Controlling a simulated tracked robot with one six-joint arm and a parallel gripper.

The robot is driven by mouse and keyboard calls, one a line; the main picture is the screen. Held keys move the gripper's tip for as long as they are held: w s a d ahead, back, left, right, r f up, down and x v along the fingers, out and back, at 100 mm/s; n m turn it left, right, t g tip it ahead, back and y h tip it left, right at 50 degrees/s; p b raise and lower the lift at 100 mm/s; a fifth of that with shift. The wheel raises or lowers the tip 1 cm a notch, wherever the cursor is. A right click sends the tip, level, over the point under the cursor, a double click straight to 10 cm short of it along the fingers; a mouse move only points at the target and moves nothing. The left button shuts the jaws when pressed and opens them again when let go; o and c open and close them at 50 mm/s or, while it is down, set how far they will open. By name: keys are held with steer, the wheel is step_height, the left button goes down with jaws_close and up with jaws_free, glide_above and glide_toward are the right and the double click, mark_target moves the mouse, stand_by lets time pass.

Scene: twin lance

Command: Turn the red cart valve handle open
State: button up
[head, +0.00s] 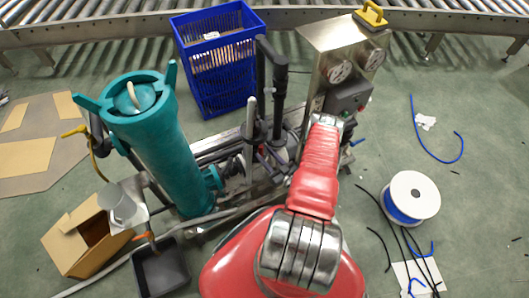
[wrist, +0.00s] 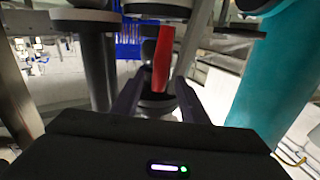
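The red valve handle (wrist: 163,58) stands nearly upright in the middle of the wrist view, in front of dark round fittings. My gripper (wrist: 160,84) is open, with one dark finger on each side of the handle's lower end. A gap shows between the handle and each finger, and I see no clear contact. How deep the handle sits between the fingers is hard to tell. In the head view the cart (head: 215,147) stands ahead, its middle partly behind my red arm. I cannot make out the red handle or my fingertips there.
A teal cylinder (head: 155,150) rises at the cart's left; it also shows in the wrist view (wrist: 280,75). A gauge panel (head: 318,50) stands at the right. A blue crate (head: 222,65) is behind. A cable spool (head: 411,198) and loose cables lie on the right floor.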

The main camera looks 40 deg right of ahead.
mark_target(260, 151)
steer(key=shift+w+d, duration=0.1)
steer(key=shift+w, duration=1)
steer(key=shift+c, duration=0.4)
jaws_close()
steer(key=shift+n, duration=0.5)
steer(key=shift+o, duration=0.4)
jaws_free()
